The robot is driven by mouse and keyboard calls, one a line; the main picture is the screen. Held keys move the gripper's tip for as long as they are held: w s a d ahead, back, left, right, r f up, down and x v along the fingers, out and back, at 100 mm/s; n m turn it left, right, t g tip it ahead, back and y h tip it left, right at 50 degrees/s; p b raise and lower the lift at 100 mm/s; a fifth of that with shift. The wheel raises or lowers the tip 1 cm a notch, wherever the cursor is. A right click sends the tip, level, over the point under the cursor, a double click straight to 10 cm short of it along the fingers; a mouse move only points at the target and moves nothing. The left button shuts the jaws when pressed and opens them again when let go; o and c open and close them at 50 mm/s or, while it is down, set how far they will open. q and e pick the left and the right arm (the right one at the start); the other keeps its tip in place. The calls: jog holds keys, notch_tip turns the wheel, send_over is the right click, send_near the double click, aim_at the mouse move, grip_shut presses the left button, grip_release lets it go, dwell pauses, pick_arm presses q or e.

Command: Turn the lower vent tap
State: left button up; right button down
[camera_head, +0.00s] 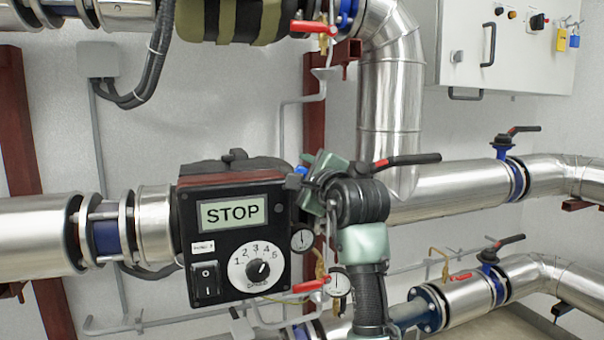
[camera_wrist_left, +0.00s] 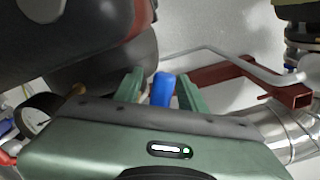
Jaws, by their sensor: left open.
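Another red-lever tap (camera_head: 314,27) is at the top, on the upper pipe. My left gripper (camera_head: 312,182) is beside the box's upper right corner, well above the low tap and apart from it. In the left wrist view its two green fingers (camera_wrist_left: 160,90) are spread, with a blue cylindrical part (camera_wrist_left: 162,88) showing between them; I cannot tell whether they touch it. My right gripper is not in view.
The control box (camera_head: 235,245) reads STOP and stands close left of my gripper. A black-lever valve (camera_head: 400,160) is just right of it on the wide pipe (camera_head: 450,190). Another red lever (camera_head: 461,277) sits on the lower right pipe. A grey cabinet (camera_head: 510,45) hangs upper right.

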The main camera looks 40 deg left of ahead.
pick_arm(q)
grip_shut()
dwell(1.4)
